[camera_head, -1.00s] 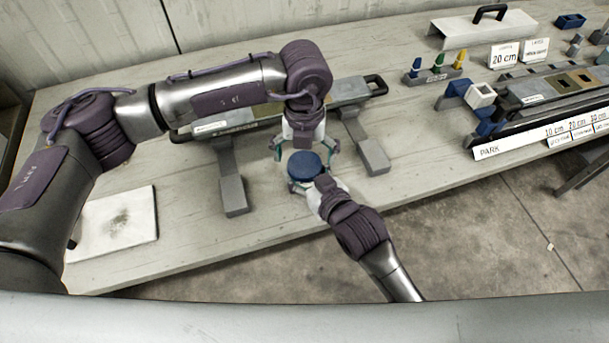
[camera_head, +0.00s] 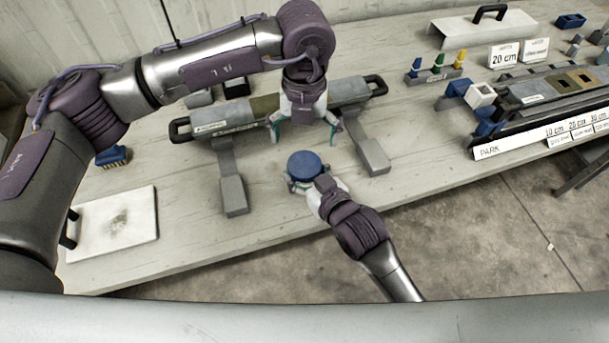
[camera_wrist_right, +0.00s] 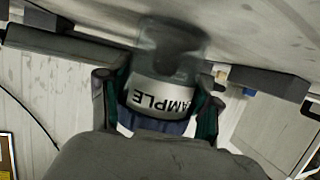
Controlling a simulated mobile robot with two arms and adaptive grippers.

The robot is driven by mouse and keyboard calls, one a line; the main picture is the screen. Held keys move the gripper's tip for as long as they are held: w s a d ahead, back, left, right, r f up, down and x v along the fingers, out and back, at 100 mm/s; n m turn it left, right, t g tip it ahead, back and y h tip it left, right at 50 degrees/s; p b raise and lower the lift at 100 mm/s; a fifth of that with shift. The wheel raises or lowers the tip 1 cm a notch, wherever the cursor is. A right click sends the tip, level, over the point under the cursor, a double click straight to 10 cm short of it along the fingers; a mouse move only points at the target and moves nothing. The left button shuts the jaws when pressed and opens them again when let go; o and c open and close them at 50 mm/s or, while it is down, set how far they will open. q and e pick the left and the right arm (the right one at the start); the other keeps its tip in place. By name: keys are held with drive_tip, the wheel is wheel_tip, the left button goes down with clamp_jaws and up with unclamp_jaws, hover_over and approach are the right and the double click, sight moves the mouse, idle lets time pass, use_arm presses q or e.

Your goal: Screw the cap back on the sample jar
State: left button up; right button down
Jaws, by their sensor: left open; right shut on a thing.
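The sample jar stands in my right gripper (camera_head: 305,188) near the table's front edge, with the round blue cap (camera_head: 304,165) on top. In the right wrist view the clear jar (camera_wrist_right: 172,42) shows a white label reading "AMPLE", upside down, between my right fingers. The blue cap (camera_wrist_right: 160,124) shows at the label's edge, partly hidden by my gripper body. The cap looks level; whether it is tight I cannot tell. My left gripper (camera_head: 304,128) is open and empty, above and behind the cap, apart from it.
A grey liner stand (camera_head: 230,182) on splayed legs spans behind the jar. A white plate (camera_head: 113,225) with a handle and a blue brush (camera_head: 112,156) lie at left. Coloured pegs (camera_head: 438,63) and trays (camera_head: 545,88) are at right. The table front right of the jar is clear.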

use_arm(q)
wheel_tip(320, 180, up, 9)
drive_tip(key=shift+f, duration=0.15)
use_arm(e)
drive_tip(key=shift+c, duration=0.7)
unclamp_jaws()
drive_tip(key=v, duration=1.2)
